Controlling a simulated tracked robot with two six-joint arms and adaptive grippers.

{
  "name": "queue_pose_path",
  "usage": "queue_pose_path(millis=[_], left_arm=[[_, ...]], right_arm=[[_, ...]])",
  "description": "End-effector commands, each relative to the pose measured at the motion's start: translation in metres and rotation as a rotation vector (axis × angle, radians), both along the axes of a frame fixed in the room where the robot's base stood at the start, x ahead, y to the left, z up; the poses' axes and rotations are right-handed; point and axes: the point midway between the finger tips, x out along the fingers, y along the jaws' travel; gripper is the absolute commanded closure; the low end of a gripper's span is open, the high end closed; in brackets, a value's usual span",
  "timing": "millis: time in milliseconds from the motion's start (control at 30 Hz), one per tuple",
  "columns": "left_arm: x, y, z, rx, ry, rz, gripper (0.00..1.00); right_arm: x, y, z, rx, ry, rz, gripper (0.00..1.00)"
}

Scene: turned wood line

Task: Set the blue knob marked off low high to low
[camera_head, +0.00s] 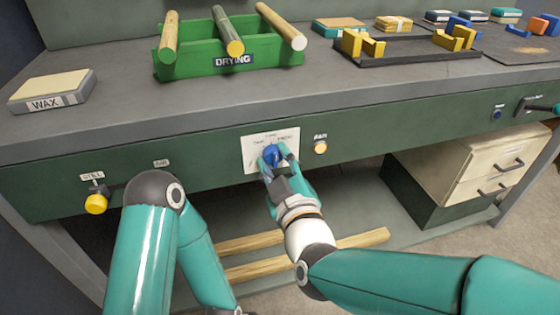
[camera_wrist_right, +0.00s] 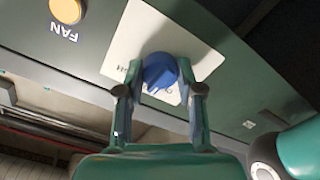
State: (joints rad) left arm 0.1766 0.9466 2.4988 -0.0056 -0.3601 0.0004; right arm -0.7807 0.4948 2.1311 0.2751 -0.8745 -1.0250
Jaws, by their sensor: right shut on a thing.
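The blue knob (camera_head: 271,153) sits on a white label plate (camera_head: 252,143) on the green front panel of the bench. My right gripper (camera_head: 275,158) is shut on the knob, one finger on each side. In the right wrist view the knob (camera_wrist_right: 160,72) shows between the two fingers of the right gripper (camera_wrist_right: 160,92), against the white plate (camera_wrist_right: 142,30). The words on the plate are too small or covered to read clearly, so I cannot tell where the knob points. My left arm is at the lower left; its gripper is out of view.
An orange FAN button (camera_head: 320,147) is just right of the plate. A yellow knob (camera_head: 96,204) is at the panel's left. A green DRYING rack (camera_head: 200,62) with dowels and a WAX block (camera_head: 52,91) stand on the bench. Drawers (camera_head: 490,165) are at right.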

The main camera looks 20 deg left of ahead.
Motion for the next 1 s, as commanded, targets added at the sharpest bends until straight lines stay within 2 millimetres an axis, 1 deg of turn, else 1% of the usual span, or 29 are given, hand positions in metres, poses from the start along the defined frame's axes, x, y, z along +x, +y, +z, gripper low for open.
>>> queue_pose_path(millis=[33,267,667,700,767,800,833,1000], left_arm=[[0.0,0.0,0.0004,0.0,0.0,0.0,0.6],[0.0,0.0,0.0006,0.0,0.0,0.0,0.6],[0.0,0.0,0.0008,0.0,0.0,0.0,0.6],[0.0,0.0,0.0007,0.0,0.0,0.0,0.6],[0.0,0.0,0.0007,0.0,0.0,0.0,0.6],[0.0,0.0,0.0007,0.0,0.0,0.0,0.6],[0.0,0.0,0.0006,0.0,0.0,0.0,0.6],[0.0,0.0,0.0006,0.0,0.0,0.0,0.6]], right_arm=[[0.0024,-0.0013,0.0027,-0.009,-0.015,-0.006,0.98],[0.0024,-0.0013,0.0028,-0.054,-0.047,-0.007,0.98],[0.0024,-0.0013,0.0032,-0.06,-0.05,-0.007,0.98],[0.0024,-0.0013,0.0032,-0.06,-0.05,-0.007,0.59],[0.0021,-0.0013,0.0031,-0.06,-0.05,-0.006,0.49],[0.0019,-0.0012,0.0027,-0.061,-0.05,-0.005,0.42],[0.0017,-0.0011,0.0025,-0.061,-0.05,-0.005,0.39],[0.0011,-0.0009,0.0016,-0.063,-0.048,-0.003,0.39]])
